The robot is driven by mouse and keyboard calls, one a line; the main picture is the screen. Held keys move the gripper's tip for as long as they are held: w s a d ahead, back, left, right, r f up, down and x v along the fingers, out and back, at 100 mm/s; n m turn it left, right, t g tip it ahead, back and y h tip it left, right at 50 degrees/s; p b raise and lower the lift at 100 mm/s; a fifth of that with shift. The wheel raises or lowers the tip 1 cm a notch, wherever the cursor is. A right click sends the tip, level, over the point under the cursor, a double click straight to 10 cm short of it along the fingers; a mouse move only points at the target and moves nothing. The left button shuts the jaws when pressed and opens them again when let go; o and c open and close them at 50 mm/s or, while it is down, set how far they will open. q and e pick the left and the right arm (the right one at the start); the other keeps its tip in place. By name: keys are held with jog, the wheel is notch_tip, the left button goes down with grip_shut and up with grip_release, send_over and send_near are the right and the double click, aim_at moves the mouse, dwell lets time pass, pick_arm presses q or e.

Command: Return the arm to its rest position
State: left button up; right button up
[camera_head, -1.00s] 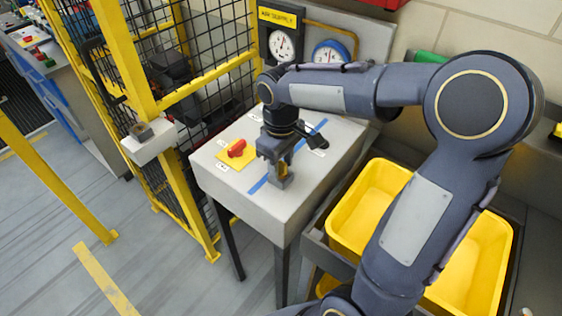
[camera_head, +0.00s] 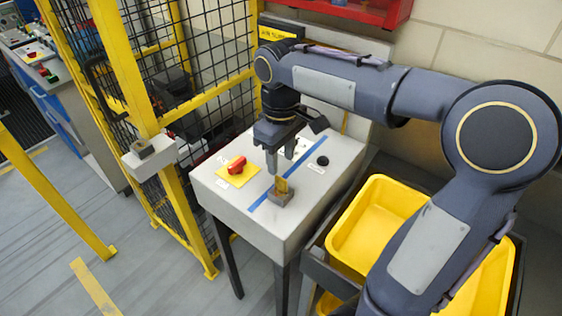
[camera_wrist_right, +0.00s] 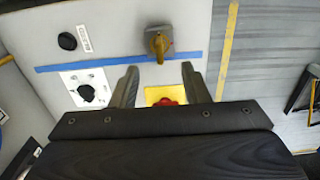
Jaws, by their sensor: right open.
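My right gripper (camera_head: 276,158) is open and empty, above the light grey control stand. It also shows in the right wrist view (camera_wrist_right: 160,82), fingers apart and pointing down at the stand top. A brass-yellow piece on a small grey block (camera_head: 281,194) stands on the stand top, just beyond the fingertips; it also shows in the right wrist view (camera_wrist_right: 158,43). The gripper looks clear of it. A red knob on a yellow plate (camera_head: 236,167) lies left of the gripper; the fingers partly frame it in the wrist view. My left gripper is out of view.
The control stand (camera_head: 230,197) has a blue tape line and a black button (camera_head: 322,161). Yellow bins (camera_head: 372,215) sit to its right under my arm. A yellow-framed mesh fence (camera_head: 140,100) is close on the left. A red shelf (camera_head: 350,10) hangs behind.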

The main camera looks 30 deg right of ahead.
dwell(0.4)
jog(key=shift+s, duration=0.25)
jog(key=s+a+f+m+t+y, duration=0.2)
jog(key=s+m, duration=0.1)
jog(key=s, duration=0.5)
jog(key=s+a+f+m+t+y, duration=0.1)
jog(key=s+a+f+m+t, duration=0.1)
jog(key=s, duration=0.6)
jog(key=shift+s+f+m+t+y, duration=0.2)
jog(key=shift+f+m+t+y, duration=0.2)
jog(key=shift+f+m+t, duration=0.3)
